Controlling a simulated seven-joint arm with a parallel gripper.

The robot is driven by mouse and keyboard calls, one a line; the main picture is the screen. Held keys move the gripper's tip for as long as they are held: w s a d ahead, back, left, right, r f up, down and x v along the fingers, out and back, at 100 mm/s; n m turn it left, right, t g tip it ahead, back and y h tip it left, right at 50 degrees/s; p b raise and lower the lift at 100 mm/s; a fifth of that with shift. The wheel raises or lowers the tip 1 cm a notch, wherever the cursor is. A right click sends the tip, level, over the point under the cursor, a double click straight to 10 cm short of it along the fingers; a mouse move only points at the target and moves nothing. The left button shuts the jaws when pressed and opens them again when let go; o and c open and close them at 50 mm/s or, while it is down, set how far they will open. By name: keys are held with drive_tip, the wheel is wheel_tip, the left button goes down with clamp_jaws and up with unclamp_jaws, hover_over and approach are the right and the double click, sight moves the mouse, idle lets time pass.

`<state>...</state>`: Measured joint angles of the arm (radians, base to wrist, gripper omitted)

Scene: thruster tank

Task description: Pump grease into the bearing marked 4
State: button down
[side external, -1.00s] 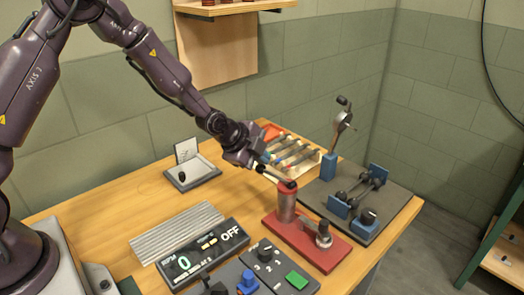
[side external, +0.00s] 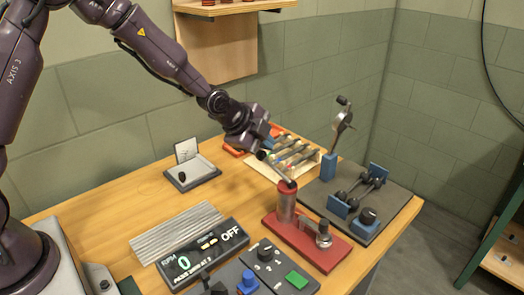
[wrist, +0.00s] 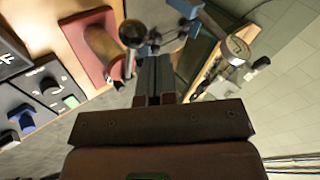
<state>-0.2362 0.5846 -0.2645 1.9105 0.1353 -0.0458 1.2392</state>
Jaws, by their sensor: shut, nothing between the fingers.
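The grease pump is a red cylinder (side external: 286,207) on a red base (side external: 300,247), with a lever (side external: 277,170) slanting up and left to a dark ball knob (side external: 261,155). The knob (wrist: 132,33) also shows in the wrist view, close to the fingertips. My gripper (side external: 266,146) is shut and empty beside the knob; I cannot tell whether they touch. Its closed fingers (wrist: 153,78) show in the wrist view. A numbered selector knob (side external: 265,252) sits on a dark panel. I cannot make out a bearing marked 4.
A display (side external: 203,254) reads RPM 0 and OFF. A blue knob (side external: 247,283) and green button (side external: 297,279) are near the front. A rack of rods (side external: 290,155) lies behind the pump. Blue blocks with shafts (side external: 360,195) and a gauge (side external: 343,119) stand right.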

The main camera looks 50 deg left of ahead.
drive_tip(key=shift+r, duration=0.3)
drive_tip(key=shift+d+r, duration=0.1)
drive_tip(key=r, duration=0.2)
drive_tip(key=d+r, duration=0.1)
drive_tip(key=r, duration=0.1)
drive_tip(key=shift+d+r, duration=0.1)
drive_tip(key=shift+r, duration=0.2)
idle(0.6)
